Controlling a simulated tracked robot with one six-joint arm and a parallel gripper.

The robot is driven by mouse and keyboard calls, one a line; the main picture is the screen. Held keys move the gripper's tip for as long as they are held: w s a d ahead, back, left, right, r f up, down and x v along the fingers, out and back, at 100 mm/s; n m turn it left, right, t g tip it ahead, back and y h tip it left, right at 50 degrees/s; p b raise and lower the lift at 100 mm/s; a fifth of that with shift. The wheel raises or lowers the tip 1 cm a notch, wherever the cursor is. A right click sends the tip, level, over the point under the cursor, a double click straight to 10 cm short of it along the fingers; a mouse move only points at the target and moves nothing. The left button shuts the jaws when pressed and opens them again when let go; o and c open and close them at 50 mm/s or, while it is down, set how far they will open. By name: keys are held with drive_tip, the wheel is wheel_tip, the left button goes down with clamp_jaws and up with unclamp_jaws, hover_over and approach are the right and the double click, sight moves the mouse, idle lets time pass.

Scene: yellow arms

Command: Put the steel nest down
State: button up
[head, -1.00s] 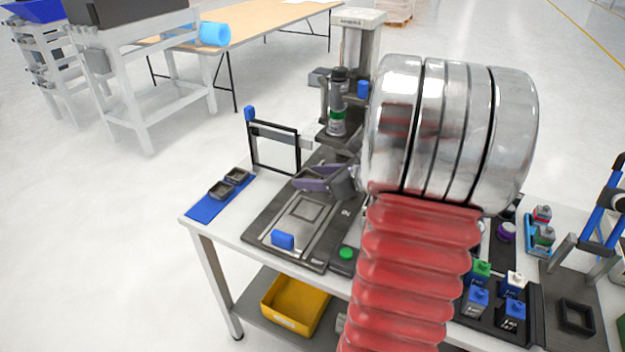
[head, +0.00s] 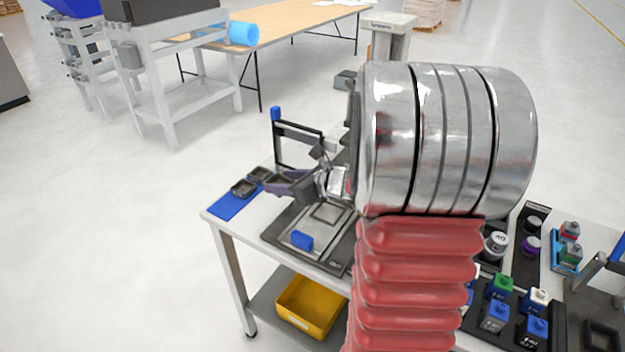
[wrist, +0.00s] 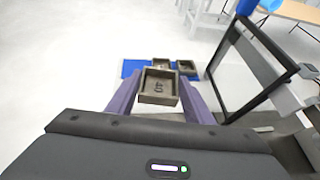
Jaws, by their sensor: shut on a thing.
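The steel nest (wrist: 158,88), a small square grey-brown tray marked 40, sits between the two purple fingers of my gripper (wrist: 159,92) in the wrist view. The gripper is shut on it. In the head view my gripper (head: 285,184) is at the table's left side, just right of the blue mat (head: 228,208), and I cannot make the held nest out there. Two similar dark square nests, one nearer (head: 243,187) and one farther (head: 260,174), rest on the mat. In the wrist view the mat (wrist: 133,67) lies beyond the held nest.
A black upright frame (wrist: 243,75) stands close to the right of the gripper in the wrist view. A plate with a blue block (head: 302,241) lies at the table front. My arm hides the table's middle. The mat's near-left part is bare.

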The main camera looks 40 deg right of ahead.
drive_tip(key=w+a+f, duration=0.2)
drive_tip(key=a, duration=0.9)
drive_tip(key=w+a+f+n+y, duration=0.1)
drive_tip(key=a+f, duration=0.1)
drive_tip(key=a, duration=0.9)
drive_tip(key=shift+w+a+f, duration=0.15)
drive_tip(key=shift+w+f, duration=0.15)
drive_tip(key=shift+w, duration=0.1)
drive_tip(key=shift+s, duration=0.1)
